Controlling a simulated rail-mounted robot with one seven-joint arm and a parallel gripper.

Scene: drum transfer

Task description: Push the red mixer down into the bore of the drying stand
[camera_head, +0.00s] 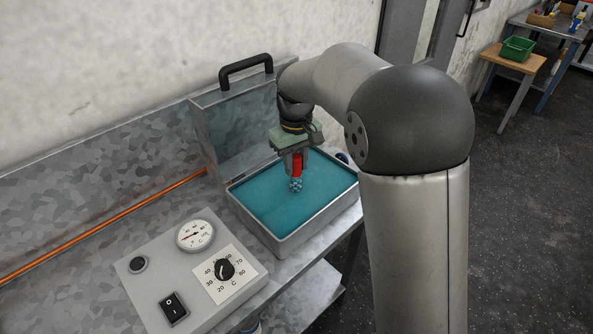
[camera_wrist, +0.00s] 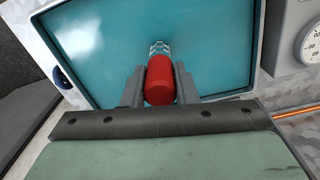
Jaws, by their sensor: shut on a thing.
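The red mixer (camera_head: 297,166) is held in my gripper (camera_head: 295,160), which is shut on it. In the wrist view the red mixer (camera_wrist: 160,80) sits between the two grey fingers of my gripper (camera_wrist: 160,86), with its patterned metallic tip (camera_wrist: 159,47) pointing away from the palm. In the head view that checkered tip (camera_head: 296,185) points down, over the teal interior of an open metal case. I cannot tell whether the tip touches the teal surface. I cannot make out the drying stand or its bore in either view.
The open metal case (camera_head: 236,193) has its lid (camera_head: 217,122) raised behind. A control box with a dial (camera_head: 225,269) and a gauge (camera_head: 195,235) stands in front of it on the grey bench. An orange pipe (camera_head: 105,228) runs along the back. A green bin (camera_head: 517,48) sits far right.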

